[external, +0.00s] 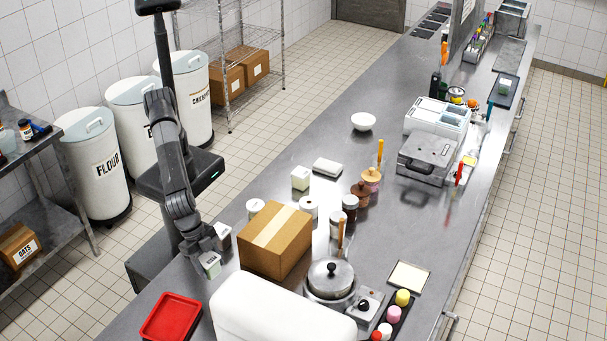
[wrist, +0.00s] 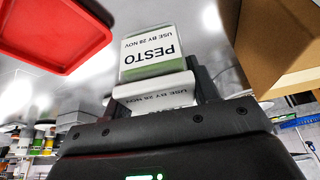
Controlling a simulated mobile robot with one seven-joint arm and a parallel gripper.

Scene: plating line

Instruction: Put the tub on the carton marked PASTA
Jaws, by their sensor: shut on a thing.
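A small white and green tub labelled PESTO (wrist: 150,52) is between the fingers of my gripper (wrist: 158,88) in the wrist view. In the external view my gripper (external: 205,248) is low over the counter's left side, with the tub (external: 211,266) at its fingertips. The gripper is shut on the tub. I cannot tell whether the tub touches the counter. A large brown carton (external: 272,246) stands on the counter just right of my gripper; its side also shows in the wrist view (wrist: 268,45). No PASTA marking is readable on any carton.
A red tray (external: 172,318) lies in front of my gripper. Jars, a lidded pot (external: 331,278) and a white rounded appliance (external: 270,312) crowd the carton. Other cartons are on the wire rack (external: 227,80) and left shelf, one marked OATS (external: 19,246).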

